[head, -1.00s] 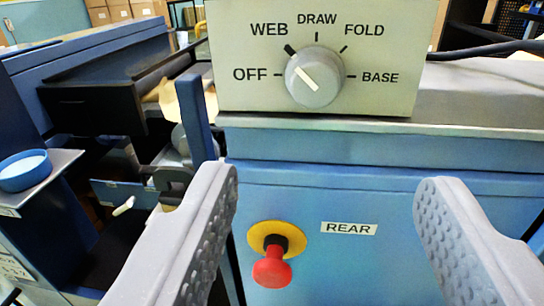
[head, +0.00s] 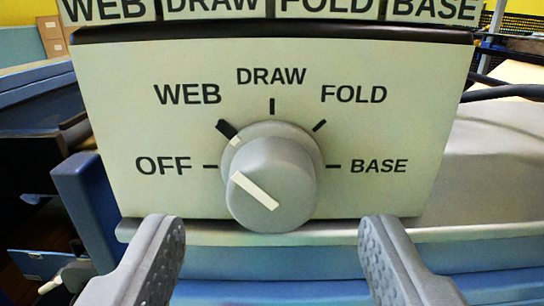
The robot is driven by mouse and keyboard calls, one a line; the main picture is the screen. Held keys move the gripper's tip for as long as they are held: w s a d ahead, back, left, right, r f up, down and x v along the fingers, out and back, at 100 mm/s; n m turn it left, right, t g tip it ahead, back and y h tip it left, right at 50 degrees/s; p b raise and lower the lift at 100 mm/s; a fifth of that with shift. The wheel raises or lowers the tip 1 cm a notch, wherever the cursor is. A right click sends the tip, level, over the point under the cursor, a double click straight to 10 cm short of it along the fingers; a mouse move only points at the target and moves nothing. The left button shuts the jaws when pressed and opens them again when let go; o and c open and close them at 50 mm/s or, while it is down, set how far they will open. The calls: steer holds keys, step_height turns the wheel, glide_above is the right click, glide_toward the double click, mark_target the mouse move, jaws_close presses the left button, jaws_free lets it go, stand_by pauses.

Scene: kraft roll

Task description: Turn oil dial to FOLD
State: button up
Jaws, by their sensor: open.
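The dial (head: 270,180) is a grey round knob on a cream panel (head: 420,70) in the head view. Its white pointer line slants up and left, toward the WEB mark, which is thicker than the others. The labels OFF, WEB, DRAW, FOLD (head: 353,94) and BASE run around it from left to right. FOLD is at the upper right. My gripper (head: 272,235) is open and empty. Its two grey ribbed fingers are apart, low in the picture, one to each side of and below the knob, not visibly touching it.
A row of label plates reading WEB, DRAW, FOLD and BASE (head: 435,10) stands along the panel's top edge. A blue post (head: 85,190) rises at the left. A grey ledge and blue machine body lie under the panel. Black cables (head: 500,92) run at the right.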

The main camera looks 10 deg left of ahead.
mark_target(273, 210)
steer(key=shift+x, duration=1.7)
steer(key=c, duration=0.8)
